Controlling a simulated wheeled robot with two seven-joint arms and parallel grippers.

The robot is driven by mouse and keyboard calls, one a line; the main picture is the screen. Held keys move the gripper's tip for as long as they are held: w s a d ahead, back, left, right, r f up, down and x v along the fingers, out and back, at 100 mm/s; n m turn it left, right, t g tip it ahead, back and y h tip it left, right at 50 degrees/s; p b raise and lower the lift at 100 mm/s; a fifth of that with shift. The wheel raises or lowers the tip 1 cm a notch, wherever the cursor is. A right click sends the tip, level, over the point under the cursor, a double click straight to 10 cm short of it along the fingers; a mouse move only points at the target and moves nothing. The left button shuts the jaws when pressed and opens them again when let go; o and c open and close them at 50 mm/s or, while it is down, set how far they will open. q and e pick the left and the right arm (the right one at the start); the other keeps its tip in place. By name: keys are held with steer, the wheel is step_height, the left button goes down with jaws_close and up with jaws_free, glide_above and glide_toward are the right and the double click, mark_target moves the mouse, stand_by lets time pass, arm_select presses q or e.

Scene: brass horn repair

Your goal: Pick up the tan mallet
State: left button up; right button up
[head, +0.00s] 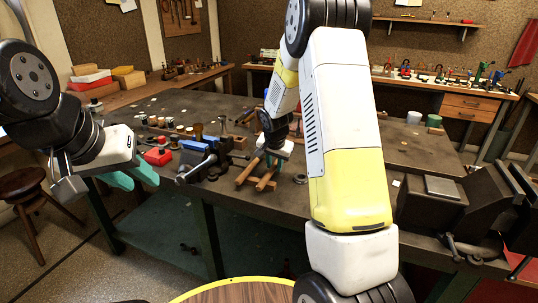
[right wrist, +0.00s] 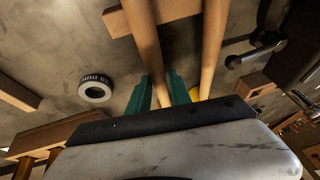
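In the right wrist view, a tan wooden handle (right wrist: 145,45) runs from the top edge down between the teal fingers of my right gripper (right wrist: 160,90). The fingers lie close along its two sides; whether they press on it is unclear. A second tan handle (right wrist: 213,45) runs alongside to the right, and a brown wooden crosspiece (right wrist: 182,10) shows at the top. The tan mallet's head cannot be made out. In the head view, my right gripper (head: 274,157) is low over brown wooden pieces (head: 258,176) on the bench.
A dark ring (right wrist: 95,88) lies left of the handle; it also shows in the head view (head: 300,179). A small vise (head: 198,160) and red block (head: 158,155) are left of my right gripper. A large dark vise (head: 470,205) stands at right. The dark bench (head: 250,195) has clear patches.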

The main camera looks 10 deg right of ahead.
steer(key=shift+w+d+f, duration=0.1)
steer(key=shift+w+f, duration=0.15)
steer(key=shift+f, duration=0.35)
jaws_close()
steer(key=shift+r, duration=0.1)
